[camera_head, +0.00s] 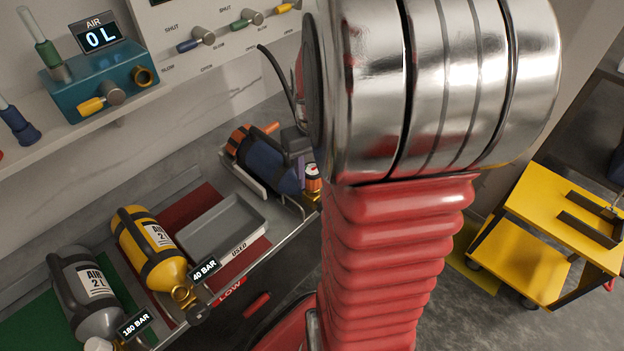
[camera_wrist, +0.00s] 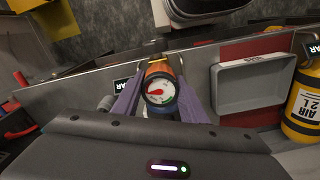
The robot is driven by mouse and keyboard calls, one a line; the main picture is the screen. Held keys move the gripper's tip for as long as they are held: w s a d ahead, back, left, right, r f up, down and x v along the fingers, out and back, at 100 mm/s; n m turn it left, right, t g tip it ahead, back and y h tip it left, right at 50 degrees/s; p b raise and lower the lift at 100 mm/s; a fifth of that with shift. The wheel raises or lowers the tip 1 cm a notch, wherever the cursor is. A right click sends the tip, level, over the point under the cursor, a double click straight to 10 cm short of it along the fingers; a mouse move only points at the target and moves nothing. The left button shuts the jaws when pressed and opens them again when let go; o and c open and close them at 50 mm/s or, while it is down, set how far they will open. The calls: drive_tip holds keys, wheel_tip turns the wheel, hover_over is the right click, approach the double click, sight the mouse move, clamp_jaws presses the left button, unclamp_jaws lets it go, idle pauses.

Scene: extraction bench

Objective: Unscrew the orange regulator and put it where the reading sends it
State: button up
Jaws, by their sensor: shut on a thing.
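The orange regulator (camera_wrist: 158,69) sits between the purple fingers of my gripper (camera_wrist: 160,97) in the wrist view, and they are shut on it. Its round white gauge (camera_wrist: 165,84) faces the camera, with a red needle or patch at left and green low on the dial; figures are too small to read. In the head view the regulator (camera_head: 313,184) is at the valve end of a dark blue cylinder (camera_head: 262,170) lying in a cradle. I cannot tell whether its thread is engaged. My gripper (camera_head: 302,168) is partly hidden by my arm there.
A grey tray marked USED (camera_head: 205,222) stands beside the cradle. A yellow cylinder (camera_head: 148,250) tagged 40 BAR lies on red, a grey cylinder (camera_head: 85,290) tagged 180 BAR on green. A teal box (camera_head: 95,85) with a 0 L display stands above. A yellow cart (camera_head: 555,215) is at right.

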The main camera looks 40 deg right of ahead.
drive_tip(key=n, duration=1)
drive_tip(key=shift+n, duration=0.4)
drive_tip(key=o, duration=1.2)
